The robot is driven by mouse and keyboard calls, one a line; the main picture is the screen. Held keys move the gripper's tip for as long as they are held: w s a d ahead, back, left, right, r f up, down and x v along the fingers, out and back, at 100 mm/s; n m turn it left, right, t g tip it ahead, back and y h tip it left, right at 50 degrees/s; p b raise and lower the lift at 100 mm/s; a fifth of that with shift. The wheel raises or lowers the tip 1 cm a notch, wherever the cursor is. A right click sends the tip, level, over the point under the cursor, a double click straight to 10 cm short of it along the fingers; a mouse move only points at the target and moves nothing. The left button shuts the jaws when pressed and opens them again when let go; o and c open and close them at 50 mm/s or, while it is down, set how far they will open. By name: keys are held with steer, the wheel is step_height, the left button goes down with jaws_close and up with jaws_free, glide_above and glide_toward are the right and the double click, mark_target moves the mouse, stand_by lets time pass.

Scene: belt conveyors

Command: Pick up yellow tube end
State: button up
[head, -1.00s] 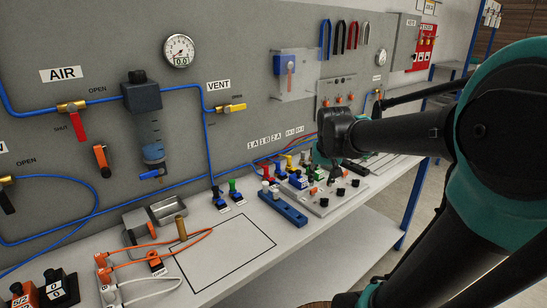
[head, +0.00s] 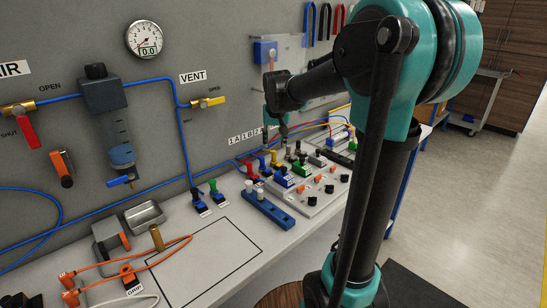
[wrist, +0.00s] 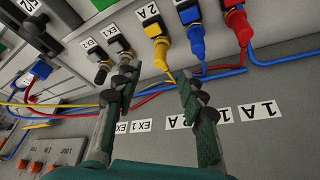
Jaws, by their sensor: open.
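In the wrist view a yellow fitting (wrist: 157,48) stands beside the 2A label, with a short length of yellow tube (wrist: 170,77) running from it towards my gripper. My gripper (wrist: 157,88) is open, with one finger on each side below the yellow fitting and nothing seen held. The right finger hides part of the tube there. More yellow tube (wrist: 60,105) runs in from the left, behind the left finger; whether it is the same tube I cannot tell. In the head view my gripper (head: 278,126) is above the yellow fitting (head: 274,158) on the bench.
A blue fitting (wrist: 196,42) and a red fitting (wrist: 238,25) stand to the right of the yellow one. Black fittings (wrist: 120,45) stand to its left. Blue and red tubes cross near the fingers. A blue block (head: 267,208) and bare bench are nearer me.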

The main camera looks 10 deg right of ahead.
mark_target(274, 151)
steer(key=shift+x, duration=3.8)
steer(key=shift+w+r, duration=0.1)
steer(key=shift+w, duration=0.05)
steer(key=shift+c, duration=0.4)
